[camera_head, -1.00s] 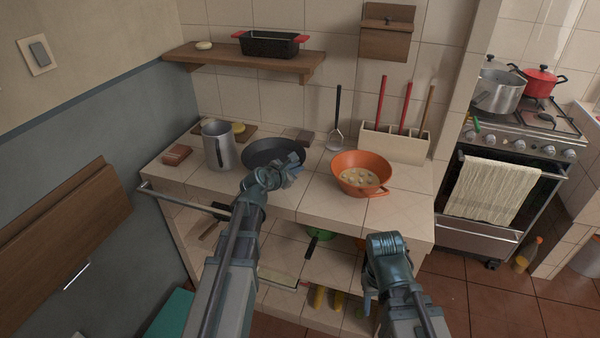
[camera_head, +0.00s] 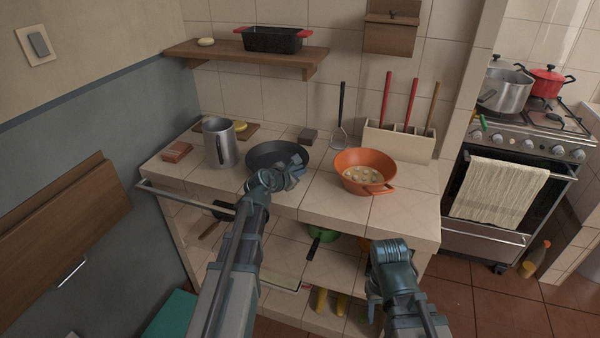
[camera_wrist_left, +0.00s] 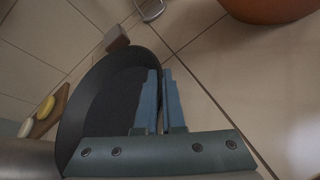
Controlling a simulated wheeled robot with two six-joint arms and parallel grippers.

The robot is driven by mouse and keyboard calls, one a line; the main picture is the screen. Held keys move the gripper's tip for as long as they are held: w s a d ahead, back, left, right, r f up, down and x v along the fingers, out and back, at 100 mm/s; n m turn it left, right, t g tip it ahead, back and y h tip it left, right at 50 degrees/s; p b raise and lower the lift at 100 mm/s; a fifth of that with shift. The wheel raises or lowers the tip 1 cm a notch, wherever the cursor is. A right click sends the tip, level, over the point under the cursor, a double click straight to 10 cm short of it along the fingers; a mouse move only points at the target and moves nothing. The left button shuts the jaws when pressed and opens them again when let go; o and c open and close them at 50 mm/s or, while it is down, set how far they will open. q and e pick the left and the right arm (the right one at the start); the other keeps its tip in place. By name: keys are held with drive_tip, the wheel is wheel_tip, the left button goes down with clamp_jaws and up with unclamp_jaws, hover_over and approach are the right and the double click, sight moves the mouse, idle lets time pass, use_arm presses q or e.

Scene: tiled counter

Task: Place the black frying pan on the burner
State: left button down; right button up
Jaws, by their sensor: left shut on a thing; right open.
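The black frying pan (camera_head: 272,153) sits on the tiled counter between the metal mug and the orange bowl. It also shows in the left wrist view (camera_wrist_left: 108,95). My left gripper (camera_head: 292,172) is at the pan's near right side, shut on its edge; in the left wrist view its fingers (camera_wrist_left: 160,100) are close together at the rim. The pan's handle cannot be made out. My right gripper (camera_head: 378,296) hangs low in front of the counter, away from the pan, with its fingers mostly hidden. The stove burner (camera_head: 548,117) is at the far right, with bare grate at its front.
A metal mug (camera_head: 219,144) stands left of the pan and an orange bowl (camera_head: 363,170) of food stands right. A utensil holder (camera_head: 398,141) is behind the bowl. A grey pot (camera_head: 506,90) and red pot (camera_head: 546,82) occupy the stove's back and left.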

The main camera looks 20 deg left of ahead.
use_arm(q)
drive_tip(key=shift+f, duration=0.2)
drive_tip(key=c, duration=1)
unclamp_jaws()
drive_tip(key=shift+r, duration=0.1)
drive_tip(key=shift+s+r, duration=0.15)
drive_tip(key=shift+r, duration=0.15)
drive_tip(key=p+v, duration=0.5)
drive_tip(key=v, duration=0.6)
drive_tip(key=shift+s+r, duration=0.1)
drive_tip(key=shift+s, duration=0.25)
